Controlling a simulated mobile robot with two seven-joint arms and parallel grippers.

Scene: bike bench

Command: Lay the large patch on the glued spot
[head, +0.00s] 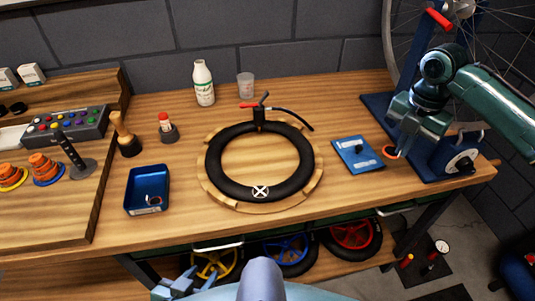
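A black inner tube (219,160) lies in a ring on a round wooden holder (311,187) in the middle of the bench. A white circled X (260,191) marks the spot on its near side. My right gripper (396,146) is above the bench at the right, tilted downward. An orange-rimmed dark patch (391,153) is at its fingertips and appears gripped; the fingers partly hide it. My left gripper (176,287) is low at the bottom left, in front of the bench, away from the tube; its finger gap is unclear.
A blue tray (134,205) with a small item and a blue flat case (358,154) flank the tube. A blue wheel stand (436,165) is at the right.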

